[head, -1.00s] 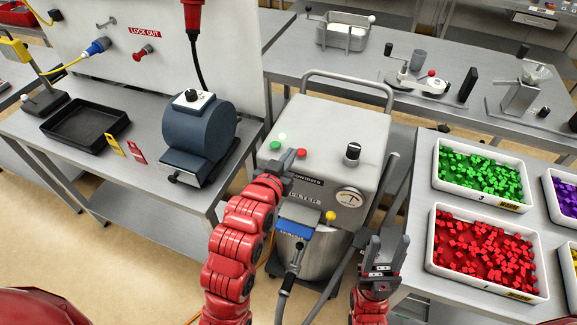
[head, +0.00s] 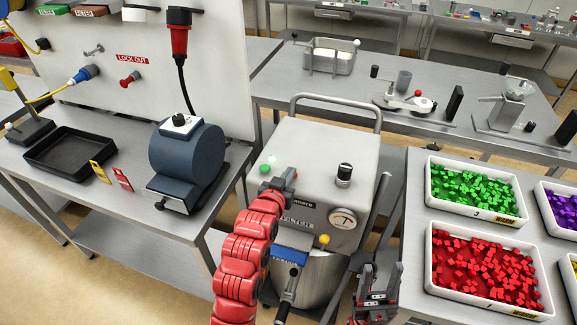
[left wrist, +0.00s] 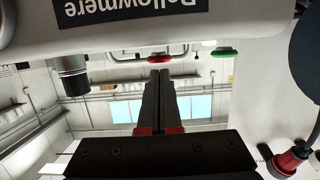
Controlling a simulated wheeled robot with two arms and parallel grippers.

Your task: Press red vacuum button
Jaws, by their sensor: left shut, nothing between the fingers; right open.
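In the head view, my left gripper (head: 284,182) is shut and empty over the panel and partly hides that button. A green button (head: 265,168) is to its left, with a white light (head: 270,158) behind it. My right gripper (head: 377,288) is open, low, right of the unit.
A blue-grey motor (head: 187,155) and a black tray (head: 70,153) stand on the left bench. Bins of green blocks (head: 475,188) and red blocks (head: 488,270) stand on the right table. A blue-handled hose part (head: 289,256) hangs at the unit's front.

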